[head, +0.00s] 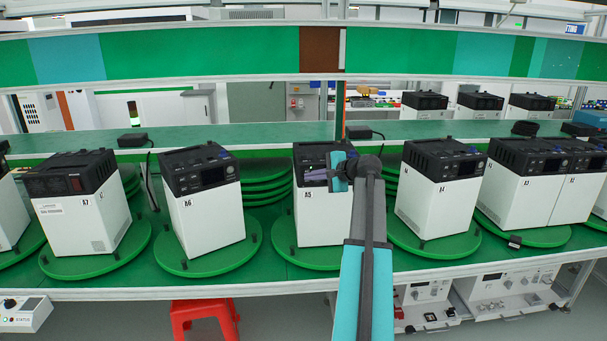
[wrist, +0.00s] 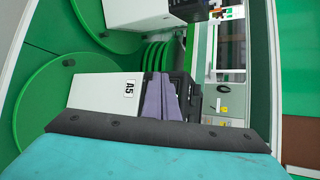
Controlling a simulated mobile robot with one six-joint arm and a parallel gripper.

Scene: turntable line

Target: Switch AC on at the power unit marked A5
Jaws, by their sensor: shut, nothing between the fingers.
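The power unit marked A5 (head: 318,216) is a white box with a black top panel, standing on a green turntable in the middle of the bench in the head view. In the wrist view the A5 unit (wrist: 100,93) lies sideways, its label readable. My gripper (head: 318,174) is in front of its black panel, with grey-purple fingers shut and empty. In the wrist view the fingers (wrist: 160,98) overlap the panel's edge; I cannot tell whether they touch it. My arm and fingers hide much of the panel, and I cannot make out the AC switch.
Unit A6 (head: 213,213) stands to the left and unit A4 (head: 435,205) to the right, each on its own green turntable. Unit A7 (head: 78,221) is further left. A green shelf (head: 220,55) crosses above. A red stool (head: 203,318) is below the bench.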

